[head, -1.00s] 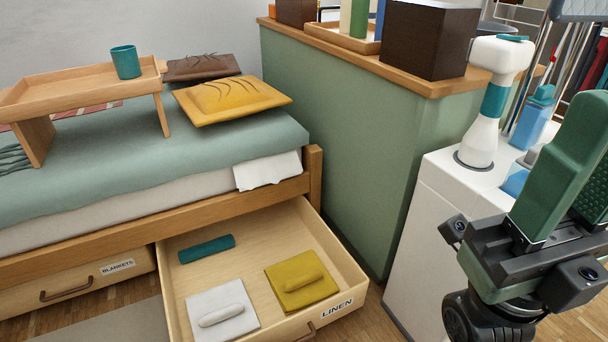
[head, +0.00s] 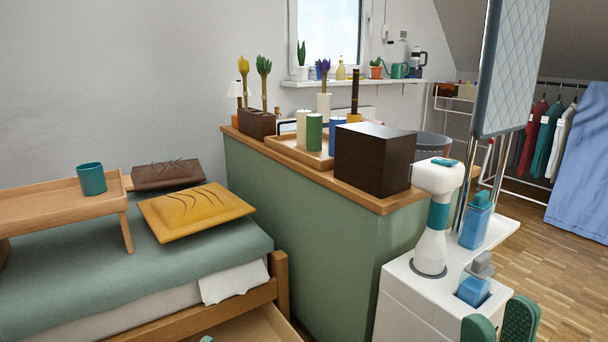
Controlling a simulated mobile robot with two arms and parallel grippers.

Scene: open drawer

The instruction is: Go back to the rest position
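My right gripper (head: 499,320) shows at the bottom right edge in the head view. Only its two green fingers are in the picture. They stand upright with a gap between them, nothing visible in it, in front of the white cabinet.
The bed (head: 180,268) bears a wooden tray table (head: 50,203) with a teal cup (head: 91,178), and a yellow cushion (head: 196,211). A green partition (head: 310,235) carries a dark box (head: 374,160). The white cabinet (head: 410,310) holds a steamer. Wooden floor (head: 545,260) is free at right.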

